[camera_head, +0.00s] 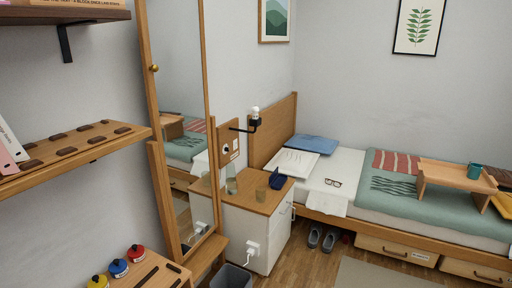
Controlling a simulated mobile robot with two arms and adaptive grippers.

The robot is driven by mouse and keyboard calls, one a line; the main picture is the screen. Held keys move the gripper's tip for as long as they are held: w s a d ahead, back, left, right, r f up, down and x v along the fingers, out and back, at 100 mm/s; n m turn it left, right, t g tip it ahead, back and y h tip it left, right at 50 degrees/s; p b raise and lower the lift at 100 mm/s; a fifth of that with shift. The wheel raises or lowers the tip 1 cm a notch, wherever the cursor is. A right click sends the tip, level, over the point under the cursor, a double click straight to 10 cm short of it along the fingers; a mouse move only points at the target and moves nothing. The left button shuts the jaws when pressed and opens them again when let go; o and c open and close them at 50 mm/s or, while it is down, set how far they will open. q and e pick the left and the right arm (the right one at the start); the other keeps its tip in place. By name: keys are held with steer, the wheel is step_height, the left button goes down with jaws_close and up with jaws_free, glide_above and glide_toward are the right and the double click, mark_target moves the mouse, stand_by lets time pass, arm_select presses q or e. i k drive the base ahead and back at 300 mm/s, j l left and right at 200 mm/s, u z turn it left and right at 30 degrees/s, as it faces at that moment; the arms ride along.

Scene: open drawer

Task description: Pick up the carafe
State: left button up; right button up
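A clear glass vessel (231,184), which looks like the carafe, stands upright towards the back left of the bedside cabinet's wooden top (247,202). It is small and see-through, so its outline is faint. A shorter glass (261,195) stands to its right, nearer the front. A dark blue object (277,180) lies further right on the same top. Neither of my grippers shows in the head view.
Wooden shelves fill the left side. A mirror (182,90) stands left of the cabinet, and a grey bin (231,278) is on the floor before it. A bed with a wooden tray table (457,174) is at right. Bare floor (300,262) lies right of the cabinet.

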mark_target(231, 185)
steer(key=i+l+u, duration=0.4)
steer(key=u, duration=0.15)
steer(key=i+l+u, duration=0.55)
steer(key=l, duration=0.15)
steer(key=i+l+u, duration=0.1)
steer(key=l+u, duration=0.15)
steer(key=i+l+u, duration=0.1)
steer(key=l+u, duration=0.15)
steer(key=l, duration=0.25)
steer(key=i+l+u, duration=0.1)
steer(key=l+u, duration=0.2)
steer(key=l, duration=0.1)
